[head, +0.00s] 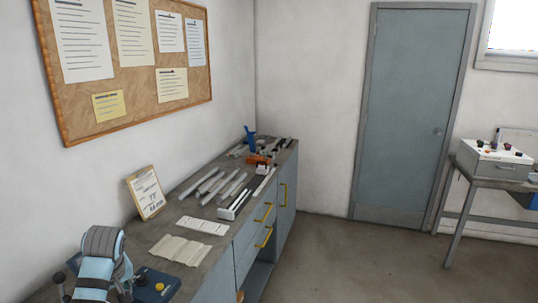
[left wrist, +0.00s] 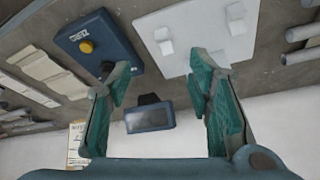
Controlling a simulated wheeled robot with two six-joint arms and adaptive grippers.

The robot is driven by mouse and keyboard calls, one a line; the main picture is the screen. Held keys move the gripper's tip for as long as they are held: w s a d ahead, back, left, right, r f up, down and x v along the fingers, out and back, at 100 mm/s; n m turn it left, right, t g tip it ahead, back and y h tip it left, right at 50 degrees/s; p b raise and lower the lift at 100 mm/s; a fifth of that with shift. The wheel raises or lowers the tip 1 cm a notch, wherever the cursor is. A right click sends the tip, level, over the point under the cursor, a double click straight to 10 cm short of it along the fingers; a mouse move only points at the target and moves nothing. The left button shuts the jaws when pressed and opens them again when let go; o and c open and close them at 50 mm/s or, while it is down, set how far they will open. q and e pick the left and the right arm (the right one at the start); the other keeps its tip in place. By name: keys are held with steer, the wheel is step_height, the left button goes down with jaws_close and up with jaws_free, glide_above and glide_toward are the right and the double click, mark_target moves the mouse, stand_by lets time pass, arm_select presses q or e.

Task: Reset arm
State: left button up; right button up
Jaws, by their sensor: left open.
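My left gripper (left wrist: 163,72) is open in the left wrist view, with two teal-padded fingers spread and nothing between them. Past the fingers are a dark blue box with a yellow button (left wrist: 86,47) and a pale plate with small white blocks (left wrist: 196,35). The blue box (head: 158,287) also shows at the lower left of the head view. A light blue and grey arm part (head: 97,262) is beside it and looks like mine. My right gripper is not in view.
A grey workbench (head: 150,225) runs along the left wall. It holds pale bars (head: 218,185), a white tray (head: 234,205), a cream sheet (head: 180,250), an orange item (head: 258,160) and a framed card (head: 146,192). A dark screen device (left wrist: 150,116) shows between the fingers.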

arm_select(q)
steer(key=s+d+f+m, duration=0.3)
steer(key=s+f, duration=0.3)
steer(key=f, duration=0.1)
steer(key=s+d+f+m, duration=0.3)
steer(key=s+d+f, duration=0.1)
steer(key=s+f, duration=0.3)
steer(key=s+d+f+m+t+h, duration=0.1)
steer(key=s+d+m, duration=0.2)
steer(key=s, duration=0.6)
steer(key=s+d+m+h, duration=0.2)
steer(key=s+d, duration=0.2)
steer(key=s, duration=0.6)
step_height(320, 180, down, 22)
steer(key=a+g+b, duration=0.1)
steer(key=a+b, duration=0.1)
steer(key=b, duration=0.1)
steer(key=s+f+g+b, duration=0.1)
steer(key=s+f+b, duration=0.2)
steer(key=s+f, duration=1.2)
steer(key=shift+a+f+g, duration=0.3)
steer(key=shift+a+f, duration=0.05)
steer(key=shift+f, duration=0.35)
steer(key=shift+s, duration=0.1)
